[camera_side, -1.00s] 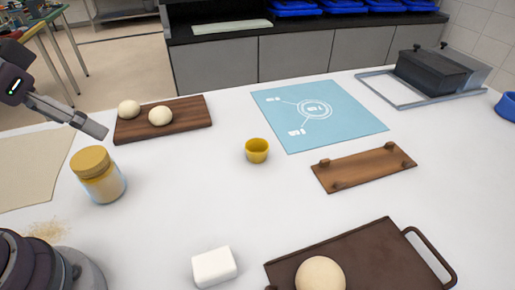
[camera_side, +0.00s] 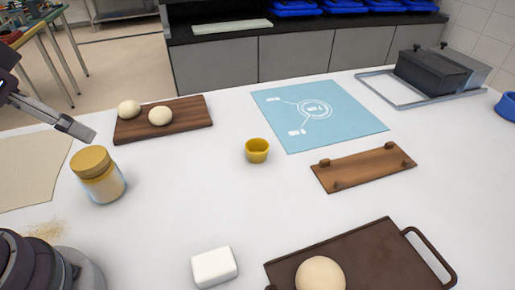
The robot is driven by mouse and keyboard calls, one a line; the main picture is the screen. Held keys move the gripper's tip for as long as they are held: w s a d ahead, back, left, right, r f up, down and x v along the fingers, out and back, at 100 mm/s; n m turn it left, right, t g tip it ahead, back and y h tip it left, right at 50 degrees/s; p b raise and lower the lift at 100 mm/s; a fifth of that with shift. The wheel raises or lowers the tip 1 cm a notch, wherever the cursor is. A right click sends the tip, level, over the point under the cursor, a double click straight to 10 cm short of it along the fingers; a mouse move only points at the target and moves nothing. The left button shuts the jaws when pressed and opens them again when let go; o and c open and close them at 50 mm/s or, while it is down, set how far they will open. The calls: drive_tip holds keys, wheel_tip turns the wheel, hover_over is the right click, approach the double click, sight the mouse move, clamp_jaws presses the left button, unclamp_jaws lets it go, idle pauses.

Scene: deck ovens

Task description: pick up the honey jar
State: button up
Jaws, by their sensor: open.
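The honey jar (camera_side: 99,175) stands upright on the white table at the left, with a gold lid and a pale see-through body. My gripper (camera_side: 82,132) comes in from the left edge and is above and slightly left of the jar's lid, apart from it. The gripper is open and holds nothing. Only a side of its finger shows clearly, and part of it is cut off by the frame edge.
A wooden board (camera_side: 195,122) with two dough balls lies just behind the jar. A yellow cup (camera_side: 257,150) stands to the right. A beige cloth (camera_side: 28,165) lies left. A white block (camera_side: 214,267) and a dark tray (camera_side: 370,250) are in front. Table between is clear.

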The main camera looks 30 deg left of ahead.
drive_tip(key=o, duration=0.3)
drive_tip(key=shift+o, duration=0.2)
drive_tip(key=n+g+y, duration=0.1)
drive_tip(key=n+g, duration=0.5)
drive_tip(key=n, duration=1.2)
hover_over(88, 157)
drive_tip(key=d, duration=0.1)
wheel_tip(88, 157, down, 6)
drive_tip(key=shift+s+f, duration=0.1)
drive_tip(key=f, duration=0.3)
drive_tip(key=a+f, duration=0.1)
drive_tip(key=f, duration=0.6)
drive_tip(key=shift+a, duration=0.15)
